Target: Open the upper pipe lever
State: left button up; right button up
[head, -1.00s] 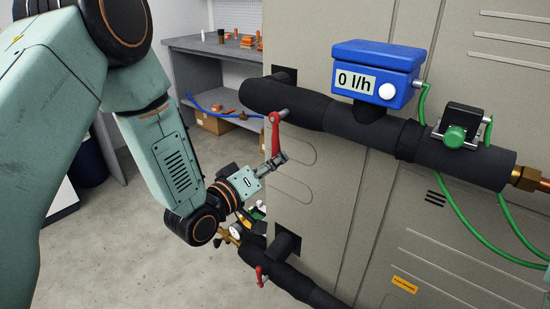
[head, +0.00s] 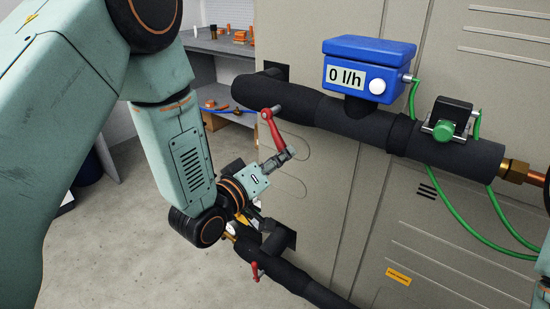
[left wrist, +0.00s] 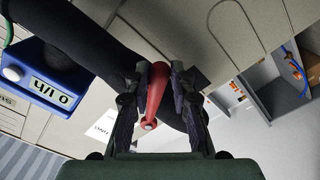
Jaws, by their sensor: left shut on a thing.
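The upper black pipe (head: 300,105) runs across the cabinet, and its red lever (head: 272,128) hangs from the left end, tilted with its lower end to the right. My left gripper (head: 281,157) is shut on the lower part of this lever. In the left wrist view the red lever (left wrist: 155,95) lies between the two dark fingers of my left gripper (left wrist: 158,85). The blue flow meter (head: 366,68) on the pipe reads 0 l/h; it also shows in the left wrist view (left wrist: 40,75). My right gripper is not in view.
A lower black pipe (head: 290,275) with a small red lever (head: 255,271) runs below my left gripper. A green-knobbed device (head: 443,129) and green hoses (head: 455,205) are at the right. A grey workbench (head: 222,45) stands behind; the floor at left is open.

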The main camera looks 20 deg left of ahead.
pick_arm(q)
jog(key=shift+s+d, duration=0.1)
jog(key=shift+d, duration=0.05)
jog(key=shift+s+d+r+p, duration=0.2)
jog(key=shift+d+r+p, duration=0.25)
jog(key=shift+d+p, duration=0.05)
jog(key=shift+s+d+r+p, duration=0.15)
jog(key=shift+d+r+p, duration=0.25)
jog(key=shift+d+p, duration=0.1)
jog(key=shift+s+d+r+p, duration=0.15)
jog(key=shift+d+r+p, duration=0.2)
jog(key=shift+r+p, duration=0.35)
jog(key=shift+s+d+r+p, duration=0.1)
jog(key=shift+d+r+p, duration=0.2)
jog(key=shift+r+p, duration=0.3)
jog(key=shift+r, duration=0.1)
